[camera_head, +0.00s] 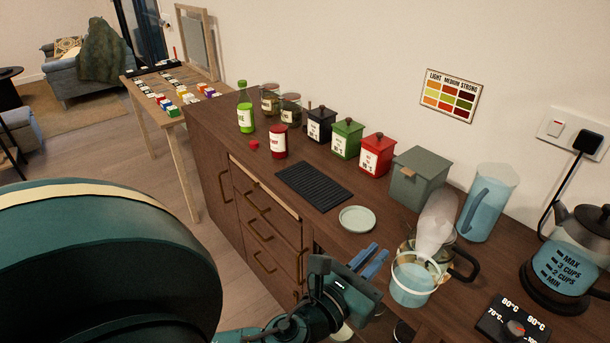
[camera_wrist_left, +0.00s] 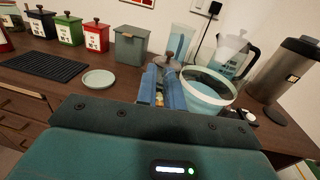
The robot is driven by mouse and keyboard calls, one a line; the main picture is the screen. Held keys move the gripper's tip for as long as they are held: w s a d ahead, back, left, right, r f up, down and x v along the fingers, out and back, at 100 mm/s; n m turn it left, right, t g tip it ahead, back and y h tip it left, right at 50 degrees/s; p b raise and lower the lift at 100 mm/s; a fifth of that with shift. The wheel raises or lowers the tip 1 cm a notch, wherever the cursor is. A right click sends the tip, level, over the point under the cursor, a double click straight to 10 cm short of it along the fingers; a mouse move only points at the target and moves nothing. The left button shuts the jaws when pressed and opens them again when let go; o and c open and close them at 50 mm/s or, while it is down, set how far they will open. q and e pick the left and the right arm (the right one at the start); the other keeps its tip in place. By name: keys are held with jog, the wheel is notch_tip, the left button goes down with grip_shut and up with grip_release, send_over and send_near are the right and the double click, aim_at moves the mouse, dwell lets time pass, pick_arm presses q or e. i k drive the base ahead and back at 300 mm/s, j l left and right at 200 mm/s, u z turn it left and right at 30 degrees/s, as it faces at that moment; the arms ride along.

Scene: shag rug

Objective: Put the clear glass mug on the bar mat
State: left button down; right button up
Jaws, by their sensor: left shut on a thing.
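The clear glass mug (camera_head: 412,284), with a pale rim and light blue tint, is at the front right of the counter. My left gripper (camera_head: 375,262) is shut beside its left side, apparently on its handle, which the blue fingers mostly hide. In the left wrist view the mug (camera_wrist_left: 205,92) is just right of the closely spaced fingers (camera_wrist_left: 161,88). I cannot tell whether its base touches the counter. The black ribbed bar mat (camera_head: 313,187) lies flat and empty, farther left; it also shows in the left wrist view (camera_wrist_left: 40,68). My right gripper is not in view.
A pale saucer (camera_head: 357,219) lies between mat and mug. A glass pot with a black handle (camera_head: 462,264) stands close behind the mug, and a blue pitcher (camera_head: 487,203) farther back. Canisters (camera_head: 347,138) and a grey-green box (camera_head: 419,177) line the wall behind the mat.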

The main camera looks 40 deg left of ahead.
aim_at(319, 196)
jog(key=i+j, duration=0.1)
jog(key=j, duration=0.8)
jog(key=i+j, duration=0.15)
jog(key=j, duration=0.3)
jog(key=i+j+z, duration=0.1)
jog(key=j, duration=0.2)
jog(key=i, duration=0.05)
